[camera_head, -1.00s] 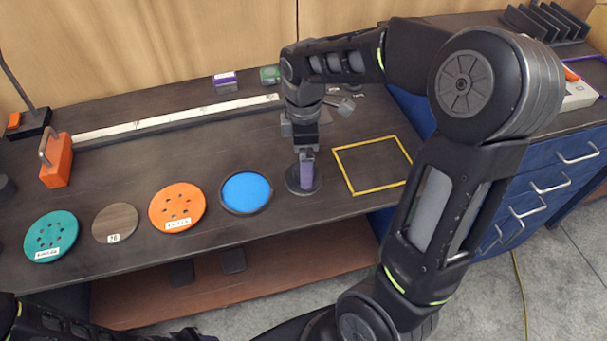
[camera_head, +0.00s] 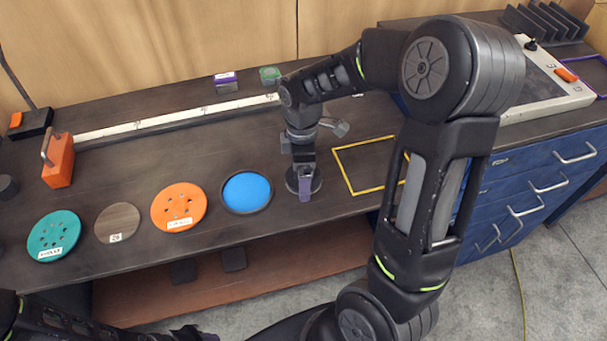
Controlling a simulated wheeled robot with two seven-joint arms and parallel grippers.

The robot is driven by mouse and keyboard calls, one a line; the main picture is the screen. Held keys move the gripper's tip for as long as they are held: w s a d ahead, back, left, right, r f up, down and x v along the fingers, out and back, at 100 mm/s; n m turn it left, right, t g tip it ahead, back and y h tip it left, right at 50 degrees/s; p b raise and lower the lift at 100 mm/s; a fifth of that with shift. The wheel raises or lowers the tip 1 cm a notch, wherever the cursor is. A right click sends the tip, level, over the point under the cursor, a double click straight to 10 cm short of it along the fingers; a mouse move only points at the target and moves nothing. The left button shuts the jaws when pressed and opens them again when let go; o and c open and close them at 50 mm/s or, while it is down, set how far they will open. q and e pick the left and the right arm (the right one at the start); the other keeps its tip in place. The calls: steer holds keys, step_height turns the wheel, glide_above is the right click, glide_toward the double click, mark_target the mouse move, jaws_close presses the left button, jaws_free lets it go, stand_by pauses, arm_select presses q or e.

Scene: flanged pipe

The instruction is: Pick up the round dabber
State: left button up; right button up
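The round dabber (camera_head: 317,182) has a dark round base and a purple upright handle. It stands on the dark bench, between the blue disc and the yellow square outline. My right gripper (camera_head: 303,170) points down over the dabber, with its tips at the handle. Whether the fingers are closed on the handle is too small and hidden to tell. The base appears to rest on the bench. My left gripper (camera_head: 190,334) shows only in part at the bottom edge, below the bench front, and its fingers cannot be made out.
A blue disc in a dark ring (camera_head: 246,191), an orange disc (camera_head: 168,207), a wooden disc (camera_head: 116,222) and a teal disc (camera_head: 54,235) line the front. An orange block (camera_head: 57,163) stands left. The yellow outline (camera_head: 345,171) is empty. A long white strip (camera_head: 170,118) lies behind.

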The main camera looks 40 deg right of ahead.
steer(key=shift+c, duration=0.4)
steer(key=c, duration=1.3)
steer(key=shift+r, duration=0.1)
step_height(320, 180, up, 10)
steer(key=shift+f+b, duration=0.1)
steer(key=shift+b, duration=0.45)
